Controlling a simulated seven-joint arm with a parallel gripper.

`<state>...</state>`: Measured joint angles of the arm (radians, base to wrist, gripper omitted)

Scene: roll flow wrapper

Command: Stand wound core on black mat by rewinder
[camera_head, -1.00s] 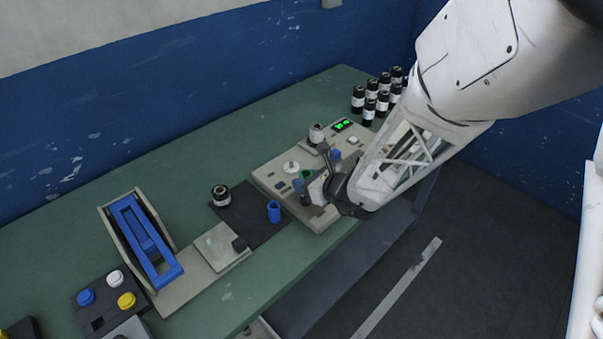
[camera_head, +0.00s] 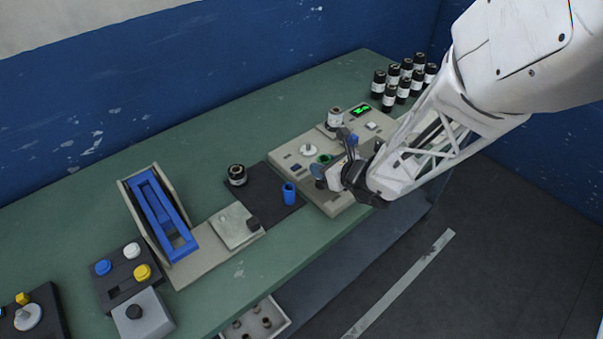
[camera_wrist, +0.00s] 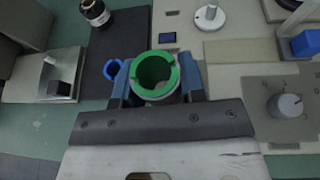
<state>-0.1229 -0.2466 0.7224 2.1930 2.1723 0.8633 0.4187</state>
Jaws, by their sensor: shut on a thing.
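My gripper (camera_head: 334,171) is over the near part of the beige rewinder (camera_head: 330,200). In the wrist view its two blue fingers (camera_wrist: 155,80) are shut on a hollow core with a green rim (camera_wrist: 136,75). The core's open end faces the camera; its lower part is hidden, so I cannot tell whether it touches the rewinder. The black mat (camera_head: 263,188) lies left of the rewinder, and shows in the wrist view (camera_wrist: 110,45). A dark roll with a white label (camera_head: 237,176) and a blue cup (camera_head: 289,194) stand on it.
A white hub (camera_head: 308,149) and a labelled roll (camera_head: 335,117) stand on the rewinder. Several dark rolls (camera_head: 404,80) stand at the back right. A blue frame (camera_head: 160,213), a beige plate (camera_head: 233,228) and a button box (camera_head: 125,275) are to the left. Bare mat shows between roll and cup.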

